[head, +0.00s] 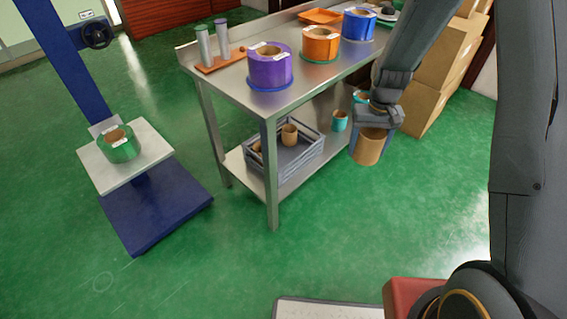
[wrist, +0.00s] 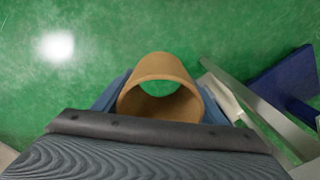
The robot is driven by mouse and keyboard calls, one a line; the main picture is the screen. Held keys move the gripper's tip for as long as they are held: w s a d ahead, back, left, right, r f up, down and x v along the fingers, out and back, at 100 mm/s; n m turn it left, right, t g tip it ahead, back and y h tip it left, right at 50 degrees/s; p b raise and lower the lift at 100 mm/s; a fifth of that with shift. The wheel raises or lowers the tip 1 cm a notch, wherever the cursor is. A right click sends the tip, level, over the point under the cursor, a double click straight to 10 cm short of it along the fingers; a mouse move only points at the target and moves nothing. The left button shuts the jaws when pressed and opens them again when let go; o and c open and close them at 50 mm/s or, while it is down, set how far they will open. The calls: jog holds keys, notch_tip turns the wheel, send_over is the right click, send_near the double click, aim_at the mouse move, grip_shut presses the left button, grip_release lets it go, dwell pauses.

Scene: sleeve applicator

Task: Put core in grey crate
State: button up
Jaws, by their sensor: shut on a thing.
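My gripper (head: 371,129) is shut on a brown cardboard core (head: 368,148), held in the air in front of the right part of the steel table. In the wrist view the core (wrist: 160,84) is a hollow tube between the jaws, with green floor showing through it. The grey crate (head: 289,160) sits on the table's lower shelf, to the left of my gripper and apart from it. Inside the crate stands another brown core (head: 289,134), and a second one partly shows at its left end.
The steel table (head: 243,97) carries purple (head: 270,67), orange (head: 320,44) and blue rolls (head: 358,24) above the crate. A teal roll (head: 340,121) stands on the lower shelf right of the crate. A blue stand (head: 160,205) holds a green roll (head: 119,145).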

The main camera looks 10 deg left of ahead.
jog(key=w+a+f+n+b, duration=0.1)
jog(key=w+a+f+b, duration=0.1)
jog(key=w+f+b, duration=0.8)
jog(key=w+a+f+b, duration=0.1)
jog(key=w+f+b, duration=0.4)
jog(key=f+b, duration=1.05)
jog(key=w+a+f+n+b, duration=0.15)
jog(key=w+f+b, duration=0.6)
jog(key=b, duration=0.95)
jog(key=w+a+r+n+b, duration=0.1)
jog(key=w+a+r+b, duration=0.15)
jog(key=w, duration=0.35)
jog(key=w+a+r+b, duration=0.1)
jog(key=w+a+b, duration=0.1)
jog(key=w+a, duration=0.3)
jog(key=n+p, duration=0.5)
jog(key=n, duration=0.1)
send_over(291, 156)
jog(key=s, duration=0.4)
notch_tip(291, 156, down, 3)
jog(key=f+b, duration=0.2)
jog(key=f, duration=0.3)
jog(key=f+b, duration=0.3)
jog(key=f, duration=0.2)
jog(key=shift+w+d, duration=0.1)
jog(key=shift+d, duration=0.1)
jog(key=shift+f, duration=0.15)
jog(key=o, duration=1.1)
